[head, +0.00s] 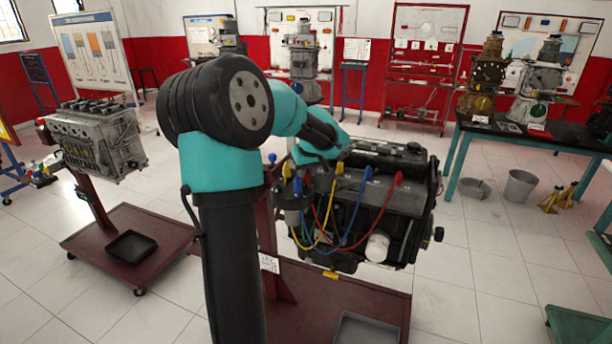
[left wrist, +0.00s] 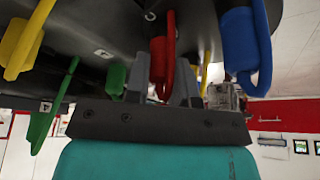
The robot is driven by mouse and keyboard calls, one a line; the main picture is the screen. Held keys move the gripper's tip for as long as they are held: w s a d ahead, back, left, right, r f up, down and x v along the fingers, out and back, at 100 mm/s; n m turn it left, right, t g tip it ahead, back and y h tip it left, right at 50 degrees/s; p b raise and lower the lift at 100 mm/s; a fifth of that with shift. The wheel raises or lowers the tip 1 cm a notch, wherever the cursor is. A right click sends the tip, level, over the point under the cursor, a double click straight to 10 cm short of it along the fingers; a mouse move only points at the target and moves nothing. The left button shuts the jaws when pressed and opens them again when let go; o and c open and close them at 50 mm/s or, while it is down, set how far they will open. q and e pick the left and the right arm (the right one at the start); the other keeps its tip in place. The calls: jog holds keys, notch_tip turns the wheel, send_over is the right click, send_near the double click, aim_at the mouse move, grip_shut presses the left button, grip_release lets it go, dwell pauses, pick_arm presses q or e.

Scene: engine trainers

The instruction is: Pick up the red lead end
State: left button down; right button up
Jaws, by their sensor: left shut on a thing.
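In the left wrist view the red lead end (left wrist: 162,58) sits between the two grey fingers of my left gripper (left wrist: 160,82), which is shut on it. It is still close against a dark numbered surface (left wrist: 100,52). A blue lead end (left wrist: 240,42) is to its right, a yellow one (left wrist: 22,42) and a green one (left wrist: 52,108) to its left. In the head view my left arm reaches over to the black engine (head: 375,215), where red, blue and yellow leads hang; the fingertips cannot be made out there. My right gripper is not in view.
The engine stands on a dark red wheeled stand (head: 340,300). A grey engine (head: 95,140) on another stand is at the left, with a black tray (head: 131,247) below. A green-legged bench (head: 540,140) and a bucket (head: 520,186) are at the right. Open tiled floor lies between.

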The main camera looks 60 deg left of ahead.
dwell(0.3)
pick_arm(q)
jog(key=shift+r, duration=1.65)
jog(key=shift+s+d+r, duration=0.15)
jog(key=shift+d, duration=0.1)
jog(key=s+d+r, duration=0.1)
jog(key=s+d, duration=0.6)
jog(key=d, duration=0.6)
jog(key=shift+s+d+r, duration=0.2)
jog(key=shift+d, duration=0.1)
notch_tip(320, 180, up, 7)
jog(key=shift+a, duration=0.15)
